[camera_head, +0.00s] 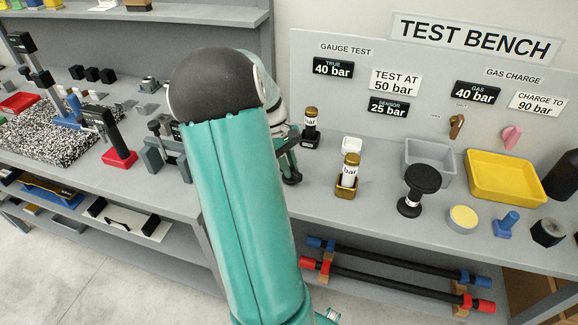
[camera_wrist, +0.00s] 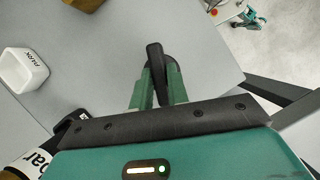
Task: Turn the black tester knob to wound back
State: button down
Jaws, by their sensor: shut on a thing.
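My gripper (camera_wrist: 158,84) shows in the wrist view with its two green fingers closed on a black, elongated, rounded piece, which appears to be the black tester knob (camera_wrist: 154,56). The knob points away from the gripper over the grey bench top. In the head view my arm crosses the middle of the picture, and my gripper (camera_head: 291,165) shows only partly beside it, low over the bench near its front edge. The rest of the tester is hidden behind my arm, so the knob's turned position cannot be told.
A gold-capped bottle on a black base (camera_head: 311,125) stands just right of my gripper. A black spool-shaped piece (camera_head: 419,185) stands farther right. A red-based stand (camera_head: 119,158) is left of my arm.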

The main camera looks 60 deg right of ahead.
jog(key=m+y, duration=0.1)
jog(key=m, duration=0.2)
jog(key=m+t+y, duration=0.1)
jog(key=m, duration=0.2)
jog(key=shift+s+d+m, duration=0.1)
jog(key=shift+d+m, duration=0.05)
jog(key=shift+m, duration=0.15)
jog(key=m+t, duration=0.1)
jog(key=m, duration=0.2)
jog(key=m+t+y, duration=0.1)
jog(key=m, duration=0.2)
jog(key=shift+s+t, duration=0.15)
jog(key=shift+t, duration=0.15)
jog(key=shift+m, duration=0.3)
jog(key=c, duration=1.4)
grip_release()
jog(key=shift+o, duration=0.2)
jog(key=v, duration=1.3)
jog(key=shift+d+r, duration=0.3)
jog(key=shift+r, duration=0.05)
